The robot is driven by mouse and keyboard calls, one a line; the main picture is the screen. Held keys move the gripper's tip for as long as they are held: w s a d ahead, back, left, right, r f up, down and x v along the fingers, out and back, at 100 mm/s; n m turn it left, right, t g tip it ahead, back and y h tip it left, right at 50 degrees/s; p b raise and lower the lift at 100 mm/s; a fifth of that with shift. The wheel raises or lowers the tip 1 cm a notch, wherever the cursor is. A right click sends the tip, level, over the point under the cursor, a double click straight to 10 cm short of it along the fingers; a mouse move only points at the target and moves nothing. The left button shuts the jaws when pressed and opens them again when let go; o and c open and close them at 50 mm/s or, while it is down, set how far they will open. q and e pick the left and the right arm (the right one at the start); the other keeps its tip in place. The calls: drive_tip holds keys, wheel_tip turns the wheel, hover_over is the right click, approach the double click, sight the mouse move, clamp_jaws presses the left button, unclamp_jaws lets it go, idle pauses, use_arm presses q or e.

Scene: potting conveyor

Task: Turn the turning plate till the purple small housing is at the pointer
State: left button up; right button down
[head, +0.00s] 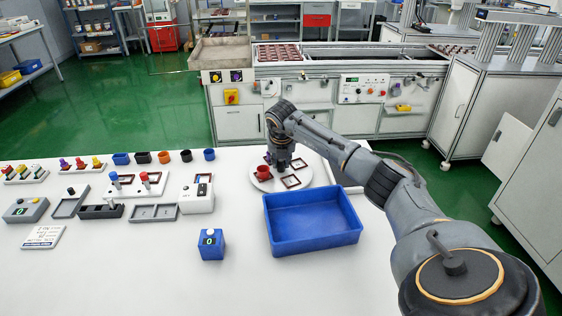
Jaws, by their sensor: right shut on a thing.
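The white round turning plate (270,186) lies on the table behind the blue tray. A red round housing (264,172) stands on its left part. A small purple thing (267,157), apparently the purple small housing, shows at the back left, partly hidden by my gripper. I cannot make out the pointer. My left gripper is out of view.
A blue tray (313,248) stands close in front of the plate. A blue box marked 0 (211,244) stands left of it. Small cups, grey trays and fixtures fill the table's left side. The front left of the table is clear.

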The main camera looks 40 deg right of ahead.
drive_tip(key=shift+w+r+m+g+h, duration=0.1)
drive_tip(key=shift+m+g+h, duration=0.4)
drive_tip(key=shift+m, duration=1.3)
drive_tip(key=shift+m+b, duration=0.3)
drive_tip(key=shift+m, duration=0.1)
drive_tip(key=c, duration=1.1)
unclamp_jaws()
drive_tip(key=v, duration=1.2)
drive_tip(key=shift+w, duration=0.1)
drive_tip(key=shift+r, duration=0.1)
